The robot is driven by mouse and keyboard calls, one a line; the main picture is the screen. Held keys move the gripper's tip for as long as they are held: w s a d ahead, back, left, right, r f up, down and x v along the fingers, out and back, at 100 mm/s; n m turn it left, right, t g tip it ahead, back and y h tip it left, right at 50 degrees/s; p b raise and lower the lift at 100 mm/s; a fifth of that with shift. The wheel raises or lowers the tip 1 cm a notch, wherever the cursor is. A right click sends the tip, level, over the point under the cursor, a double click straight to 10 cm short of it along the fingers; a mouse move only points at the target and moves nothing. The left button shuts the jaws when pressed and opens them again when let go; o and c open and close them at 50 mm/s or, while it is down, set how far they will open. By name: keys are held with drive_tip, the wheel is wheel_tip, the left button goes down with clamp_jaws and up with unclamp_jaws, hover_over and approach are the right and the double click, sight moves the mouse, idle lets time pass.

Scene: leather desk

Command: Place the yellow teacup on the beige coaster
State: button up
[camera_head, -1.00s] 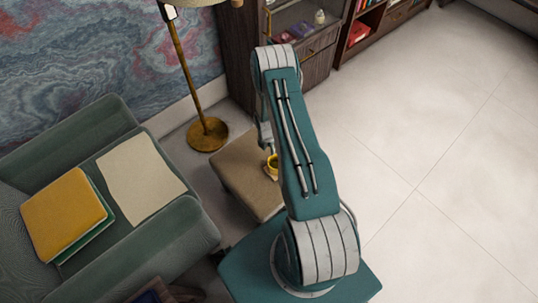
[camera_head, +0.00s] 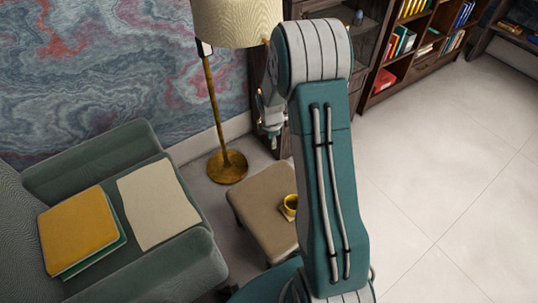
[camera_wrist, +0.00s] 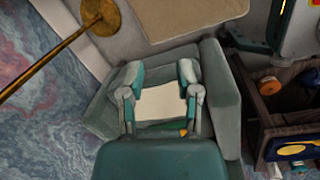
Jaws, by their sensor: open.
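The yellow teacup (camera_head: 290,206) stands on the right part of a low brown-beige stool, partly beside my arm in the head view. A flat beige sheet (camera_head: 158,205) lies on the green armchair seat and is the only thing I see that could be the beige coaster. It also shows between my fingers in the wrist view (camera_wrist: 160,105). My gripper (camera_head: 272,140) is raised above and behind the stool, apart from the cup. In the wrist view my gripper (camera_wrist: 160,75) has its fingers spread with nothing held. The cup is not seen there.
The stool (camera_head: 262,200) stands right of the armchair (camera_head: 95,160). A yellow book (camera_head: 78,230) lies on the seat left of the sheet. A floor lamp (camera_head: 228,166) stands behind. A dark crate (camera_wrist: 290,110) with items shows in the wrist view. Floor at right is clear.

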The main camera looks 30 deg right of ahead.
drive_tip(key=s+a+r+m+t, duration=0.1)
drive_tip(key=s+a+r+m, duration=0.2)
drive_tip(key=r, duration=0.4)
drive_tip(key=s+a+r+m+t, duration=0.1)
drive_tip(key=s+a+r+m, duration=0.15)
drive_tip(key=r, duration=0.55)
drive_tip(key=s+a+r+m, duration=0.2)
drive_tip(key=s+a+r, duration=0.15)
drive_tip(key=r, duration=0.35)
drive_tip(key=s+a+r+m+t, duration=0.1)
drive_tip(key=s+a+r+m, duration=0.1)
drive_tip(key=s, duration=0.6)
drive_tip(key=s+a+r+m+t, duration=0.1)
drive_tip(key=s+a+r+m, duration=0.2)
drive_tip(key=s+r+m, duration=0.2)
drive_tip(key=shift+s+m+y, duration=0.4)
drive_tip(key=shift+s+m, duration=0.05)
drive_tip(key=shift+s, duration=1.45)
